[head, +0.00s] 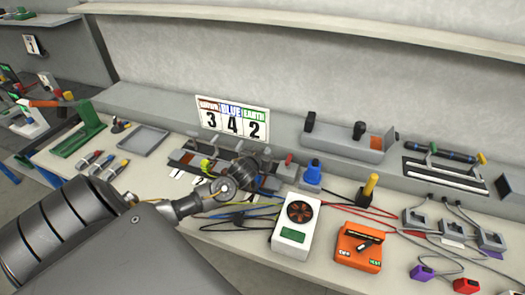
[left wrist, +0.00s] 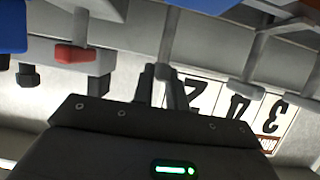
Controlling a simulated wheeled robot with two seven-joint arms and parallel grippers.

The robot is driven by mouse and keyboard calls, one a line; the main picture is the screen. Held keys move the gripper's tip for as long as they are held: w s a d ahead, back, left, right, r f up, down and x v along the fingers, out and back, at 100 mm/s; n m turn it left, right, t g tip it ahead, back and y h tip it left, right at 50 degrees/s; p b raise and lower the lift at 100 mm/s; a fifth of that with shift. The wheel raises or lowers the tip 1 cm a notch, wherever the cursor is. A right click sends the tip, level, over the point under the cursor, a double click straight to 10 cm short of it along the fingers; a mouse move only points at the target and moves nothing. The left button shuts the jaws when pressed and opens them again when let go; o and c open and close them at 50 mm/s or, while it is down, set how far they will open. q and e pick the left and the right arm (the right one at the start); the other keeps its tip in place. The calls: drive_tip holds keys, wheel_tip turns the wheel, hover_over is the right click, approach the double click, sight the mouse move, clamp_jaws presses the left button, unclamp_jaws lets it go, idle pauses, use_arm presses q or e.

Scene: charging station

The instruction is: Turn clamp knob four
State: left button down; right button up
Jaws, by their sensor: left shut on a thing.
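The grey clamp block (head: 262,183) stands mid-bench below the number sign, with several clamps on it. My left gripper (head: 243,170) reaches over it from the left, and its dark wrist covers part of the block. In the left wrist view, upside down, my two dark fingers (left wrist: 164,88) are close together, shut on a grey clamp knob on a thin stem. The knob is mostly hidden between them. Another grey T-shaped knob (left wrist: 240,88) stands beside it, apart from the fingers. Which number the held knob has cannot be read. My right gripper is not in view.
The number sign (head: 232,119) reads 3, 4, 2 and stands behind the block. A blue-topped item (head: 312,172), a white meter (head: 296,226) and an orange tester (head: 358,246) stand to the right. Cables lie in front. A grey tray (head: 143,141) is at left.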

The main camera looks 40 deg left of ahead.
use_arm(q)
drive_tip(key=shift+r+n+y, duration=0.15)
drive_tip(key=shift+n+y, duration=0.15)
drive_tip(key=c, duration=1.4)
unclamp_jaws()
drive_tip(key=b+v, duration=0.1)
drive_tip(key=v, duration=0.9)
drive_tip(key=shift+s+r, duration=0.2)
drive_tip(key=shift+s, duration=0.1)
drive_tip(key=shift+d, duration=0.15)
